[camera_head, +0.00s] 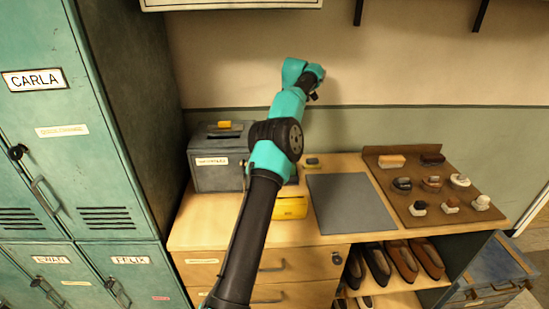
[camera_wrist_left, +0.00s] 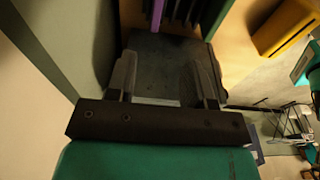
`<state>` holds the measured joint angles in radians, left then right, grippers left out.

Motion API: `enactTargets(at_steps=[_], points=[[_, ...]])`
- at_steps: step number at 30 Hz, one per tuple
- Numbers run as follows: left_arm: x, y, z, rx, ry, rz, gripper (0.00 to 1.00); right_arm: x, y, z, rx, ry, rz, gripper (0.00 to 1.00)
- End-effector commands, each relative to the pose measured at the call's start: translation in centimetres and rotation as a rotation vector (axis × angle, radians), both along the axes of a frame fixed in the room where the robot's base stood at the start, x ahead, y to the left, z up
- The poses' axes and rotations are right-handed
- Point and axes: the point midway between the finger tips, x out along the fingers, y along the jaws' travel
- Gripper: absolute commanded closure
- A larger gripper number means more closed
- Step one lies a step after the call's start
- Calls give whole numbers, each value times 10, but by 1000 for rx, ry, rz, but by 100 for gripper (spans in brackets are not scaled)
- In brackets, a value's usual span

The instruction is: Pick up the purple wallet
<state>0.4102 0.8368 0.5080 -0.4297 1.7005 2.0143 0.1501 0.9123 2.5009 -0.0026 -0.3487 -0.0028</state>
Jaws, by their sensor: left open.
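A narrow purple strip, probably the edge of the purple wallet (camera_wrist_left: 157,14), shows at the top of the left wrist view. It stands beside several dark upright pieces (camera_wrist_left: 190,12); most of it is cut off by the frame. I cannot make out the wallet in the head view. My left gripper (camera_head: 315,88) is raised near the back wall, above the cabinet top. In the left wrist view its two fingers (camera_wrist_left: 161,82) are apart with nothing held between them, and the purple strip lies beyond them. My right gripper is not in view.
A grey box (camera_head: 219,177) and a yellow box (camera_head: 291,207) flank my arm on the wooden cabinet top (camera_head: 210,235). A bare grey mat (camera_head: 350,204) lies right of them. A brown board (camera_head: 400,204) holds brushes and small items. Teal lockers (camera_head: 60,130) stand at left.

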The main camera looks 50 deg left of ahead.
Motion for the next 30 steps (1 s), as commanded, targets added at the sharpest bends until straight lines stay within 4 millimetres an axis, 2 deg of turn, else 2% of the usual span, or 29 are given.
enactTargets(at_steps=[14,21,30], points=[[-1,1,-6,0,2,5,52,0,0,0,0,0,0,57],[-3,2,-25,0,2,5,52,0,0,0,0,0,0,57],[-8,6,-71,-1,3,5,52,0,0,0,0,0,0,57]])
